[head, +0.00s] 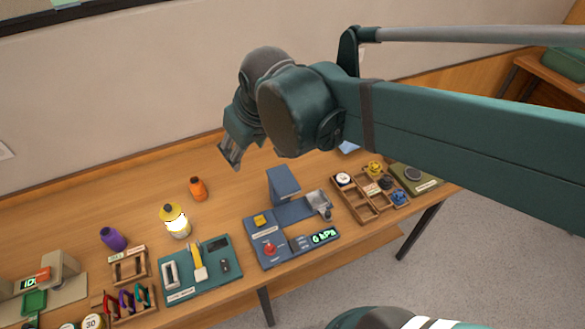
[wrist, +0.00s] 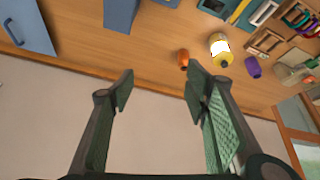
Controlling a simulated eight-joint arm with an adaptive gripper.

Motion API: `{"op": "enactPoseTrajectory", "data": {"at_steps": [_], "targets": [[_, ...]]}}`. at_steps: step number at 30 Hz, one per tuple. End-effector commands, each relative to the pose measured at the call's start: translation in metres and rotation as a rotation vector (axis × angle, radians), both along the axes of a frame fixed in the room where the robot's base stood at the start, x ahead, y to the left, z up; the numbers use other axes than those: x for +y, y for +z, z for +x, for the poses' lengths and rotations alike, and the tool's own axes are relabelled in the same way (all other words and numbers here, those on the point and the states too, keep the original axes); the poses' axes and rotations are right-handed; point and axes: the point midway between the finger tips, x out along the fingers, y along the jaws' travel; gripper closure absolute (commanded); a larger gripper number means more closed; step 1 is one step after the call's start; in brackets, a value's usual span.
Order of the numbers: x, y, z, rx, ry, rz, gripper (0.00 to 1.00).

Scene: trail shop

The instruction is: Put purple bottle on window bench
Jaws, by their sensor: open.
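The purple bottle (head: 112,239) stands on the wooden table at the left in the head view, near a small wooden rack. It also shows in the wrist view (wrist: 253,67) at the upper right, beyond my right finger. My gripper (head: 231,155) is above the back of the table in the head view, well to the right of the bottle. In the wrist view my gripper (wrist: 158,88) has its two fingers wide apart with nothing between them. I cannot tell which surface is the window bench.
A yellow lantern-like bottle (head: 174,221) and an orange bottle (head: 198,188) stand right of the purple one. A green tool mat (head: 215,281), a blue device (head: 272,257) and a wooden sorting tray (head: 346,205) line the front. The back strip of the table is mostly clear.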

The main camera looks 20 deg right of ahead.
Motion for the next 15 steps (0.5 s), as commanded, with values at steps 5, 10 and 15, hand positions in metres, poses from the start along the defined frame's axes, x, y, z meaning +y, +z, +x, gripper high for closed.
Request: {"op": "enactPoseTrajectory", "data": {"at_steps": [5,10,15], "targets": [[-0.027,-0.004,-0.026,-0.034,-0.081,0.024,0.53],[-0.049,-0.01,-0.049,-0.068,-0.156,0.046,0.53],[-0.068,-0.019,-0.07,-0.101,-0.225,0.068,0.53]]}}
